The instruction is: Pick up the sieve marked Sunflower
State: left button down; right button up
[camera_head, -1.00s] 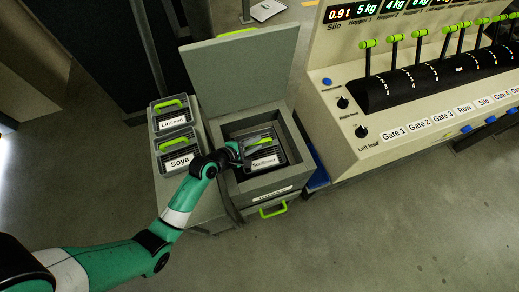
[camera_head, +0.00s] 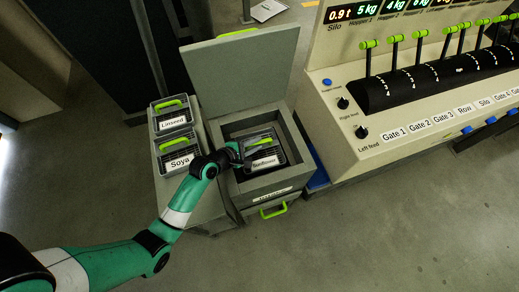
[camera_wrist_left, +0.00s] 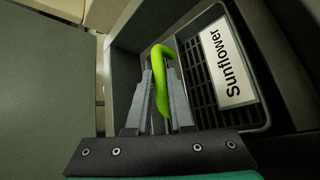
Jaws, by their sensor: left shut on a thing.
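The sieve marked Sunflower (camera_head: 264,161) is a dark slotted tray with a white label and a green handle. It sits inside the open grey box (camera_head: 226,170). In the left wrist view the sieve (camera_wrist_left: 204,92) lies at the right, with its label readable sideways. My left gripper (camera_head: 242,152) is at the sieve's left side, and in the left wrist view (camera_wrist_left: 160,85) its two fingers are closed around the green handle (camera_wrist_left: 163,62). My right gripper is not in view.
Sieves marked Linseed (camera_head: 172,117) and Soya (camera_head: 178,155) stand left of the box. The box's raised lid (camera_head: 240,70) is behind it. A control panel (camera_head: 420,110) with several green-topped levers stands at the right. Open floor lies in front.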

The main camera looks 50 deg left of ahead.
pick_arm(q)
jog(key=shift+s+f, duration=0.1)
jog(key=shift+f, duration=0.1)
notch_tip(320, 180, up, 10)
jog(key=p, duration=0.4)
jog(key=shift+r+p, duration=0.15)
jog(key=shift+p, duration=0.2)
